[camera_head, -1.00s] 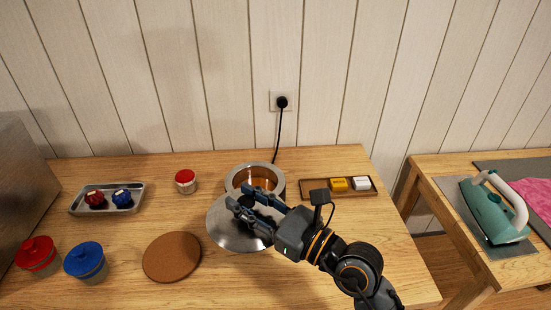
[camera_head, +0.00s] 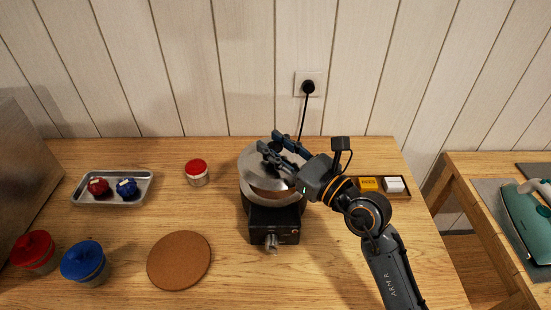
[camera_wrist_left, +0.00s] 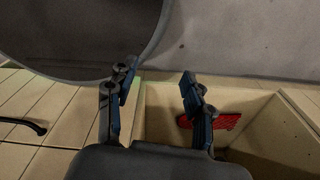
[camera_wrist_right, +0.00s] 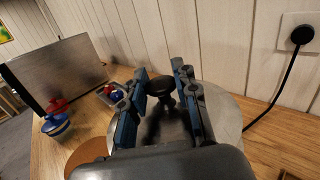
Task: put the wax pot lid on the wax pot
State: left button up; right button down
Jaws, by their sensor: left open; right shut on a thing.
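The wax pot (camera_head: 272,222) stands on the wooden table, with its dark control box and knob facing me. The silver wax pot lid (camera_head: 258,164) is over the pot's opening, shifted toward the back; a strip of the brownish inside shows at the front. I cannot tell whether lid and rim touch. My right gripper (camera_head: 272,143) is shut on the lid's black knob (camera_wrist_right: 158,84), which shows between the fingers in the right wrist view. My left gripper (camera_wrist_left: 157,80) is open and empty, away from the pot and outside the head view.
A cork mat (camera_head: 179,260) lies front left of the pot. A red-lidded jar (camera_head: 197,172) stands left of it, and a tray (camera_head: 404,194) with yellow and white blocks lies right. Red (camera_head: 34,250) and blue (camera_head: 83,261) lidded pots stand front left. A black cord runs behind.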

aim_at(276, 149)
jog(key=w+f, duration=0.2)
jog(key=shift+f, duration=0.3)
jog(key=f, duration=0.2)
jog(key=f+b, duration=0.1)
jog(key=shift+w+a+f, duration=0.1)
jog(key=shift+w, duration=0.2)
pick_arm(q)
jog(key=shift+w+f, duration=0.5)
jog(key=shift+w, duration=0.05)
pick_arm(e)
jog(key=shift+f, duration=0.15)
pick_arm(q)
jog(key=shift+f+b, duration=0.4)
jog(key=shift+f, duration=0.05)
pick_arm(e)
jog(key=shift+f, duration=0.65)
jog(key=c, duration=1)
grip_release()
